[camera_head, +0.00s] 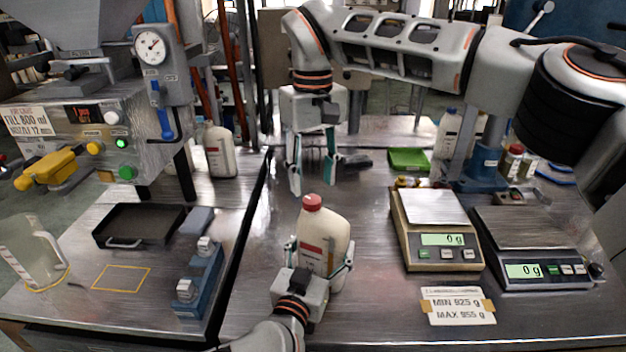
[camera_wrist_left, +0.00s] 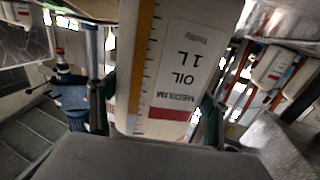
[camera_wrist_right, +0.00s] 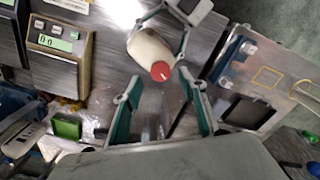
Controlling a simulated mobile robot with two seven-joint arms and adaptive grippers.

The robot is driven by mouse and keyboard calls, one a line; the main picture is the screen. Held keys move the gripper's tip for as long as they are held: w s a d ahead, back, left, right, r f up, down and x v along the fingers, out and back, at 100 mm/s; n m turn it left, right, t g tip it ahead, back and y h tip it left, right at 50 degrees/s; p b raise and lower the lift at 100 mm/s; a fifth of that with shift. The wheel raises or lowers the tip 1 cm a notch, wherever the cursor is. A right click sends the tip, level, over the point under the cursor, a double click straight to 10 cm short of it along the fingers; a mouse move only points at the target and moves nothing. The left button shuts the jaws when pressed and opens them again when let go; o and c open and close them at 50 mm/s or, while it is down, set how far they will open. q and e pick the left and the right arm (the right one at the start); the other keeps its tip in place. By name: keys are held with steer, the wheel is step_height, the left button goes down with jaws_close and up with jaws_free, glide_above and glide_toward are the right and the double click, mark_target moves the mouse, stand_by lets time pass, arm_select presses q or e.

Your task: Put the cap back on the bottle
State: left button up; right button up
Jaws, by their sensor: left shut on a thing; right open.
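The bottle (camera_head: 323,238) is a cream oil bottle with a red and white label, upright on the steel table in the head view. The red cap (camera_head: 312,201) sits on its top; whether it is screwed tight I cannot tell. My left gripper (camera_head: 318,262) is shut around the bottle's body. The label fills the left wrist view (camera_wrist_left: 180,60). My right gripper (camera_head: 313,180) hangs open and empty above and behind the cap, pointing down. In the right wrist view the cap (camera_wrist_right: 160,71) shows beyond the open fingers (camera_wrist_right: 160,115).
Two scales, one gold (camera_head: 440,235) and one dark (camera_head: 530,250), stand on the right behind a MIN/MAX card (camera_head: 458,306). A green tray (camera_head: 408,160) lies at the back. The filling machine (camera_head: 90,125), a black tray (camera_head: 140,225) and a clear jug (camera_head: 32,252) are left.

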steer(key=shift+c, duration=0.4)
steer(key=n, duration=0.3)
steer(key=shift+r, duration=0.1)
steer(key=n, duration=0.5)
steer(key=shift+r, duration=0.2)
steer(key=n, duration=0.6)
steer(key=shift+w+r+n, duration=0.1)
steer(key=shift+r+n, duration=0.2)
steer(key=shift+n, duration=0.1)
steer(key=n, duration=0.6)
steer(key=shift+r+n, duration=0.25)
steer(key=shift+n, duration=0.05)
steer(key=n, duration=0.6)
steer(key=shift+a+r+n, duration=0.1)
steer(key=shift+r+n, duration=0.15)
steer(key=shift+n, duration=0.05)
steer(key=n, duration=0.3)
steer(key=shift+r, duration=0.1)
steer(key=n, duration=0.5)
steer(key=shift+w+r, duration=0.1)
steer(key=shift+r, duration=0.1)
steer(key=n, duration=0.7)
steer(key=shift+r, duration=0.2)
